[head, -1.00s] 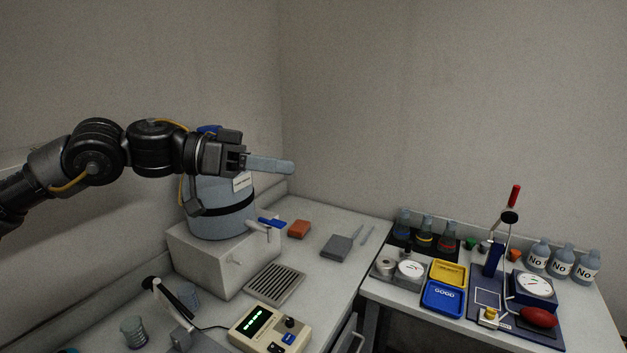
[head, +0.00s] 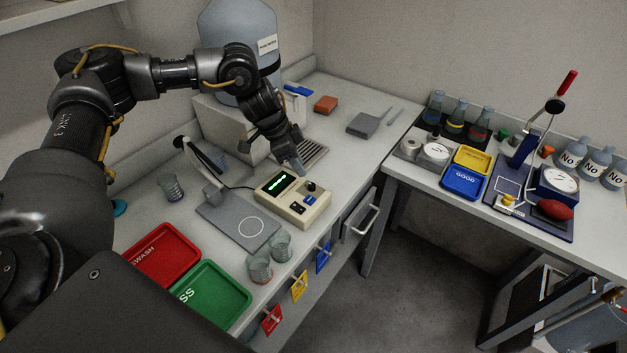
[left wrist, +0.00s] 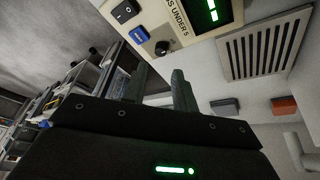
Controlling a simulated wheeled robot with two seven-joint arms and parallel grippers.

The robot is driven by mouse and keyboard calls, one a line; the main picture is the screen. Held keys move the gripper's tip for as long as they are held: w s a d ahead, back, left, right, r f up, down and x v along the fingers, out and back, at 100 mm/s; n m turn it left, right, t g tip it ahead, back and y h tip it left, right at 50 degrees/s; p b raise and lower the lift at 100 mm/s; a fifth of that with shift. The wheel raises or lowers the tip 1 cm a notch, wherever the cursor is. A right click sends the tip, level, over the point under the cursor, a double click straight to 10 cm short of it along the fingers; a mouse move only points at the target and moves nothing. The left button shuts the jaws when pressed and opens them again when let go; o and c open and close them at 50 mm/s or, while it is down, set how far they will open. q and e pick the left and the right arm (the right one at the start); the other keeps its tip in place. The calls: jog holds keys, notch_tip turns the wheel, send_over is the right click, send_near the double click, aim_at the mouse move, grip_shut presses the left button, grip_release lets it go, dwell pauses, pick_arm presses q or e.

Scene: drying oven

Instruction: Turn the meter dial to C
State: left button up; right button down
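The cream meter (head: 283,209) stands on the left bench with a lit green display (head: 280,185). Its black dial (head: 310,186) is at the top right of its face, above a blue button. My left gripper (head: 297,168) points down just behind the meter, close to the dial. In the left wrist view the dial (left wrist: 162,48) lies just beyond and between the two fingertips (left wrist: 160,76). The fingers are apart with nothing between them. The dial's pointer and the letter C cannot be made out. My right gripper is not in view.
A grey plate with a probe stand (head: 232,218) lies left of the meter, with glass beakers (head: 281,245) in front of it. A vent grille (head: 313,153) lies behind the meter. Red (head: 162,255) and green (head: 213,294) trays are nearer. A second bench stands at right.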

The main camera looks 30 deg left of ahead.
aim_at(311, 185)
pick_arm(q)
jog(key=p+x, duration=0.1)
jog(key=x, duration=0.6)
jog(key=shift+f, duration=0.25)
jog(key=shift+c, duration=0.3)
